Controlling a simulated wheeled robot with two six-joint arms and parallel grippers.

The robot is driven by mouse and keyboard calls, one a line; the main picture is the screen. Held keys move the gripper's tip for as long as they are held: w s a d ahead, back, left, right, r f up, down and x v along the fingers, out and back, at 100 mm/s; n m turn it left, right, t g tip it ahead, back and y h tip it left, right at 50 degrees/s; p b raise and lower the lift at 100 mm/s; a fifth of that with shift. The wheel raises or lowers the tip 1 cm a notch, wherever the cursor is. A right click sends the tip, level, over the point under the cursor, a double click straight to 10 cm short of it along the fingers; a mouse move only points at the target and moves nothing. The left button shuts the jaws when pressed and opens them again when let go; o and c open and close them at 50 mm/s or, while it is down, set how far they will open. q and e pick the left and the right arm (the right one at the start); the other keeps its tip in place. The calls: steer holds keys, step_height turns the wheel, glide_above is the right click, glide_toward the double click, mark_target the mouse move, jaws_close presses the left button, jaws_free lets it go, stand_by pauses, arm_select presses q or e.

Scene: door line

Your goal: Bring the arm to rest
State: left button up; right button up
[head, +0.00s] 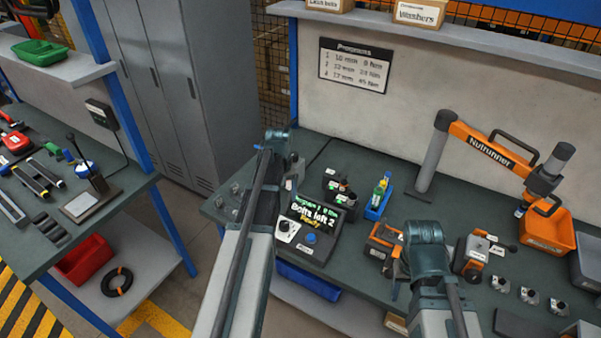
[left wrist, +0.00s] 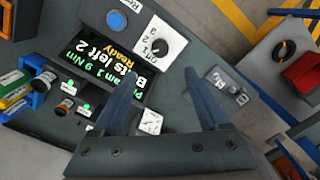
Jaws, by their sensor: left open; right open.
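My left arm reaches up the middle of the head view, and its gripper (head: 292,168) hangs over the left part of the bench (head: 345,155). In the left wrist view the two fingers (left wrist: 165,95) are apart with nothing between them. Below them is a controller (head: 309,230) with a display reading "Bolts left 2" and "Ready", a white dial (left wrist: 153,45) and a blue button (left wrist: 116,19). My right arm (head: 428,262) is over the bench's front right part. Its gripper (head: 398,272) is mostly hidden behind the arm but is open.
An orange nutrunner arm (head: 490,150) stands at the back right beside an orange bin (head: 548,232). A blue tray (head: 379,200) with bottles and dark sockets (head: 340,189) lie between the arms. A side bench (head: 75,180) with tools is at left; floor shows between the benches.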

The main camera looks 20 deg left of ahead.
arm_select(q)
steer(key=shift+d, duration=0.1)
steer(key=s+d+m, duration=0.5)
steer(key=s+d, duration=0.3)
steer(key=d, duration=0.7)
steer(key=s+d+f+m+y+b, duration=0.1)
steer(key=s+d+m, duration=0.5)
steer(key=d, duration=0.9)
steer(key=s, duration=0.2)
steer(key=shift+s+d+f, duration=0.15)
steer(key=shift+s+f, duration=0.05)
steer(key=shift+s, duration=0.1)
